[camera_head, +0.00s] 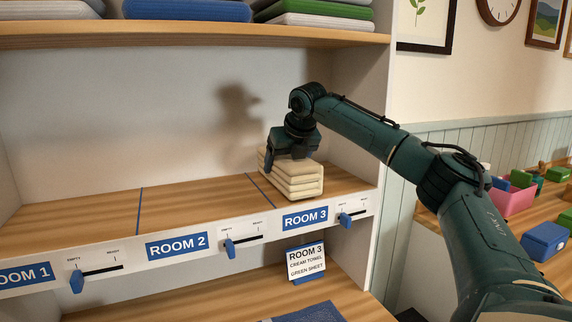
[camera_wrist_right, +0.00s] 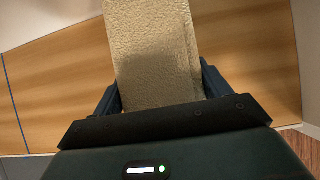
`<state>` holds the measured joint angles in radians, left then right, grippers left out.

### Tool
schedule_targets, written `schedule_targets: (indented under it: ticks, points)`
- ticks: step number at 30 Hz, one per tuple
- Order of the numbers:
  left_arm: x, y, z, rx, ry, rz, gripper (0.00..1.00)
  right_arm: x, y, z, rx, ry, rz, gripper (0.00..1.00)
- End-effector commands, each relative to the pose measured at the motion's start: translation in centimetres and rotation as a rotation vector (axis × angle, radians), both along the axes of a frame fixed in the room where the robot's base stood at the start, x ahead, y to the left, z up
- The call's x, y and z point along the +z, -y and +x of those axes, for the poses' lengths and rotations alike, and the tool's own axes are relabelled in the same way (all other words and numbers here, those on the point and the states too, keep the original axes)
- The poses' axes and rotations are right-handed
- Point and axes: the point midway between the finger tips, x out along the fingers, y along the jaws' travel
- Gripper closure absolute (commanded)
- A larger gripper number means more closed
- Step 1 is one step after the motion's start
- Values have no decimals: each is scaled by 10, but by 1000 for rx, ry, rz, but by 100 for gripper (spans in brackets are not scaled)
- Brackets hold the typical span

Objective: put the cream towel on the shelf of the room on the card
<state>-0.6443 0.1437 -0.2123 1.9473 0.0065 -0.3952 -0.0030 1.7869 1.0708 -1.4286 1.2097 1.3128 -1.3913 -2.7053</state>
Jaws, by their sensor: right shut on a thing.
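The cream towel (camera_head: 295,184) is a folded stack in the ROOM 3 section of the labelled shelf (camera_head: 330,180), at its left side by the blue divider line. My right gripper (camera_head: 288,160) is shut on it from above and behind. In the right wrist view the towel (camera_wrist_right: 155,50) lies between the two fingers (camera_wrist_right: 160,95). Whether its underside touches the shelf board is hard to tell. The card (camera_head: 306,262) below reads ROOM 3, CREAM TOWEL, GREEN SHEET. My left gripper is not in view.
The ROOM 2 section (camera_head: 190,212) is bare. Blue sliders (camera_head: 230,248) sit on the shelf's front edge. An upper shelf (camera_head: 190,35) above holds folded linens. A side wall (camera_head: 370,90) closes the shelf at right. Coloured boxes (camera_head: 517,200) stand on a counter at right.

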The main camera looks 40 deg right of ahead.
Motion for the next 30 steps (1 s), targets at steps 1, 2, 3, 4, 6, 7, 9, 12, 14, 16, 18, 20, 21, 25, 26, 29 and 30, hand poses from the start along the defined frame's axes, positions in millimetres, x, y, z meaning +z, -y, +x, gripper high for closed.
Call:
schedule_targets:
  ticks: [1, 2, 3, 4, 6, 7, 9, 12, 14, 16, 18, 20, 21, 25, 26, 29, 30]
  points:
    - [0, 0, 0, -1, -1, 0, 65, -3, 1, 2, -1, 2, 0, 65]
    - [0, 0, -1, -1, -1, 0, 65, -4, 1, 3, -2, 3, 0, 65]
    - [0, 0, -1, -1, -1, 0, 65, -6, 1, 3, -1, 2, 1, 65]
    - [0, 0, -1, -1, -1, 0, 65, -6, 1, 4, -1, 2, 1, 65]
    - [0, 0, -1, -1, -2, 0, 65, -7, 1, 4, -1, 3, 2, 65]
    - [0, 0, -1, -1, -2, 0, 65, -6, 1, 4, -1, 3, 2, 65]
    - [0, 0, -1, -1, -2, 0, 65, -6, 1, 4, -1, 2, 2, 65]
    - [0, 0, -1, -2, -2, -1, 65, -8, 1, 4, -1, 2, 2, 65]
    - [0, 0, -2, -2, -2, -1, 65, -8, 1, 4, -2, 0, 1, 20]
    - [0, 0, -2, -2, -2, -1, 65, -8, 1, 4, -2, 0, 1, 14]
    - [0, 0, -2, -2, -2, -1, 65, -8, 1, 4, -2, 0, 1, 8]
    - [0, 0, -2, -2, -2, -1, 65, -8, 1, 4, -2, 0, 1, 4]
    - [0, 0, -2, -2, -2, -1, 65, -8, 1, 4, -2, 0, 1, 2]
    - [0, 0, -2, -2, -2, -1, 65, -8, 1, 4, -2, 0, 1, 2]
    - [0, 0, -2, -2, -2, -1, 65, -8, 1, 4, -2, 0, 1, 2]
    - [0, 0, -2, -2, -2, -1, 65, -6, 1, 3, -1, 2, 2, 2]
    - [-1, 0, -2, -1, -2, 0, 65, -4, 1, 2, 0, 1, 1, 2]
